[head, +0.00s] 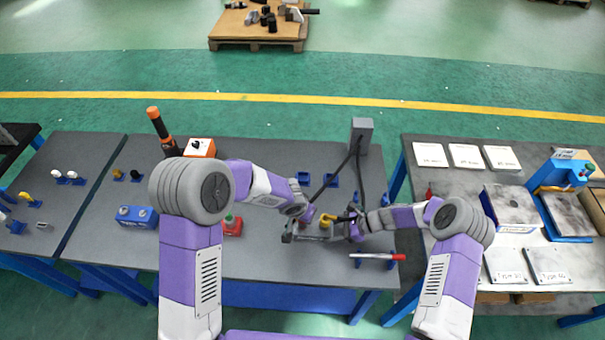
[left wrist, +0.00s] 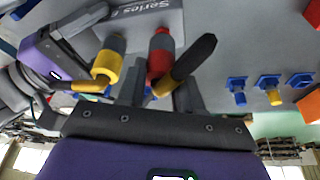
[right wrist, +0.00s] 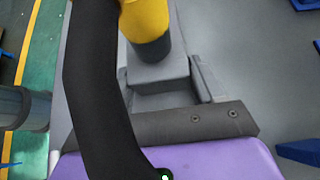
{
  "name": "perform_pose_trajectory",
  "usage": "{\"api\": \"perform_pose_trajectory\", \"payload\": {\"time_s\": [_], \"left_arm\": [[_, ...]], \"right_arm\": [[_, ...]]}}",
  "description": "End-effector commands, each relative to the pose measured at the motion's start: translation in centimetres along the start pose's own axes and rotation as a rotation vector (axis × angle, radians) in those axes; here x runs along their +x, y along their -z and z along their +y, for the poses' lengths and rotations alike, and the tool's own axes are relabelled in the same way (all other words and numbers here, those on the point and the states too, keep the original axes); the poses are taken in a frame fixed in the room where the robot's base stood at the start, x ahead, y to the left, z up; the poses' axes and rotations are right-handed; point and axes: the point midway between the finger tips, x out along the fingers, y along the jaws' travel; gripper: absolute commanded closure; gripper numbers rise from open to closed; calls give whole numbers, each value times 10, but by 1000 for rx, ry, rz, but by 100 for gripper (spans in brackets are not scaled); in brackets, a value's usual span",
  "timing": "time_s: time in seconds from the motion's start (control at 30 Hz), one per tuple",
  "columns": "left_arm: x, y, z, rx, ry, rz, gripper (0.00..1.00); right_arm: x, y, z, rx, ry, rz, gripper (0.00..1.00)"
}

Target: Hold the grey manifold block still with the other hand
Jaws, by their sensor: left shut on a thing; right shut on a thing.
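The grey manifold block (head: 318,238) stands on the middle table, partly hidden by my grippers. Its face with "Series" lettering (left wrist: 150,18) shows in the left wrist view.
Black hoses (head: 358,165) run from a grey post (head: 362,130) to the block; one crosses close to the right wrist camera (right wrist: 95,90). A blue box (head: 137,216) and red piece (head: 232,226) stand left.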

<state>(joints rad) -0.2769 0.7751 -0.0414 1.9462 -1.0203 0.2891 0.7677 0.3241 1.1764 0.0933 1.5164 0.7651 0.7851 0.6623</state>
Motion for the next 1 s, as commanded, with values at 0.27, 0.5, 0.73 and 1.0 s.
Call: {"api": "perform_pose_trajectory", "payload": {"time_s": [0.27, 0.5, 0.73, 1.0], "left_arm": [[6, -2, 1, 2, 0, 0, 99], [11, -4, 0, 1, 0, -1, 99], [12, -5, 0, 0, 0, -1, 41], [12, -5, 0, 0, 0, -1, 35]], "right_arm": [[0, 0, 0, 0, 1, 0, 73], [0, 0, 0, 0, 1, -1, 73], [0, 0, 0, 0, 1, -1, 73], [0, -1, 0, -1, 0, -1, 73]]}}
